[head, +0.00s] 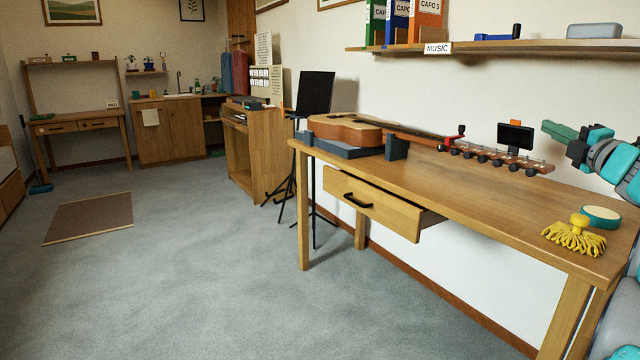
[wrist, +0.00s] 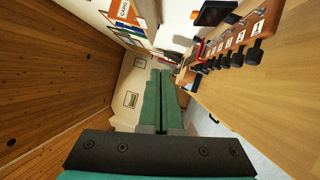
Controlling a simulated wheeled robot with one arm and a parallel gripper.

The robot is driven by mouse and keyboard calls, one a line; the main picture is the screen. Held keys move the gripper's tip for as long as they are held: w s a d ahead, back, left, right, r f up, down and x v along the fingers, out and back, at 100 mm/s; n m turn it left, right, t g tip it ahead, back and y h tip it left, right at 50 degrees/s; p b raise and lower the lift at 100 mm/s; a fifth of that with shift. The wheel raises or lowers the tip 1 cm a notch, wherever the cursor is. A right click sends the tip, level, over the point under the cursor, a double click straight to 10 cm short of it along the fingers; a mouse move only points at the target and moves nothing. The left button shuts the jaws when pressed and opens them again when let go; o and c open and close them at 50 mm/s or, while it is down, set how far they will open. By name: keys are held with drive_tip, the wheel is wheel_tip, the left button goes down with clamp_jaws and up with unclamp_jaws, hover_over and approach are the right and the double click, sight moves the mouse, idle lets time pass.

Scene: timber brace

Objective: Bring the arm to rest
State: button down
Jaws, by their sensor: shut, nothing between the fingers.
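My gripper (head: 546,127) is at the right of the head view, raised above the table (head: 440,179) and pointing left. Its green fingers lie side by side and hold nothing, as the wrist view (wrist: 160,74) shows. The fingertips are apart from the guitar (head: 350,128), which lies on a dark support on the table. The guitar's headstock with its tuning pegs points right, below and left of my gripper. Much of my arm is cut off by the right edge.
A tuner with a dark screen (head: 515,136) stands up at the headstock. The table drawer (head: 373,205) is pulled out. A shelf (head: 500,46) with binders hangs above.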

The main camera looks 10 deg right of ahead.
drive_tip(key=s+a+f+m+g+h, duration=0.2)
drive_tip(key=s+a+f+m+g, duration=0.15)
drive_tip(key=a+f+m, duration=0.35)
drive_tip(key=s+a+f+m+g+h, duration=0.25)
drive_tip(key=a+f+m+g, duration=0.3)
drive_tip(key=f, duration=0.35)
drive_tip(key=s+a+f+m+g+h, duration=0.1)
drive_tip(key=s+a+f+m+g, duration=0.25)
drive_tip(key=a+f+m, duration=0.35)
drive_tip(key=s+a+f+g+y, duration=0.2)
drive_tip(key=s+a+f, duration=0.3)
drive_tip(key=s+a, duration=0.3)
drive_tip(key=s+a+f+g+y, duration=0.2)
drive_tip(key=s+a+f+g, duration=0.2)
drive_tip(key=s+a, duration=0.3)
drive_tip(key=s+a+f+g+y, duration=0.2)
drive_tip(key=s+a+f, duration=0.4)
drive_tip(key=s, duration=0.8)
drive_tip(key=a+g, duration=0.1)
drive_tip(key=a, duration=0.1)
drive_tip(key=shift+a, duration=0.3)
